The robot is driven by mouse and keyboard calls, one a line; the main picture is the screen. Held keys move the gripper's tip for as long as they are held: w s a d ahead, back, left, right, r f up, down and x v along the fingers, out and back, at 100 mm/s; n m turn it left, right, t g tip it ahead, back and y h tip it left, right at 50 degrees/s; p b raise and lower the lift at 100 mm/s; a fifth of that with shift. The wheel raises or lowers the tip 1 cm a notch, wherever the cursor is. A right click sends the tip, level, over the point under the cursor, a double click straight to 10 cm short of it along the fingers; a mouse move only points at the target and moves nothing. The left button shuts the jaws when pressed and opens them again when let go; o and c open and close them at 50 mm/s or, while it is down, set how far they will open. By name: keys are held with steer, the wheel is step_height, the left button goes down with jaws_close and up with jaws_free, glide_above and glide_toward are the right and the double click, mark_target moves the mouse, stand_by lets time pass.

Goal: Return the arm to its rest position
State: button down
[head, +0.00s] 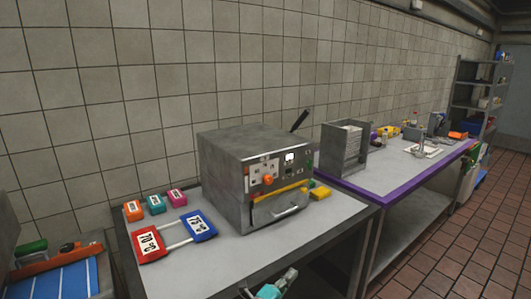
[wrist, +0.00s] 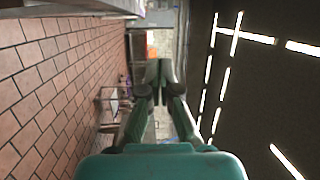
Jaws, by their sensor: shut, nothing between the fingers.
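My gripper (wrist: 160,72) shows in the wrist view with its dark green fingers together and nothing between them. It points into open space above the tiled floor, away from the tables. In the head view, a teal and grey part of my arm (head: 270,290) shows at the bottom edge, in front of the near table; the rest of the arm is out of frame.
A metal machine (head: 255,180) stands on the near grey table (head: 190,268), with red and blue labelled tags (head: 150,247) beside it. A purple-edged table (head: 390,188) and shelves (head: 478,95) stand to the right. Brick-coloured floor (wrist: 45,85) is clear.

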steer(key=s+d+f+n+t+y, duration=0.2)
steer(key=s+d+n, duration=0.2)
steer(key=s, duration=0.5)
steer(key=s+d+f+n+t+y, duration=0.2)
steer(key=s+d+f+n, duration=0.15)
steer(key=s, duration=0.55)
steer(key=s+d+f+n+t+y, duration=0.2)
steer(key=s+d+n, duration=0.25)
steer(key=s, duration=0.45)
steer(key=s+r+n+g+y, duration=0.2)
steer(key=s+n, duration=0.4)
steer(key=s, duration=1)
steer(key=s+r+n+g+y, duration=0.3)
steer(key=s+n, duration=0.4)
steer(key=s, duration=0.8)
steer(key=shift+s+a+r+g+y, duration=0.2)
steer(key=shift+s+a+g+y, duration=0.2)
steer(key=shift+y, duration=0.2)
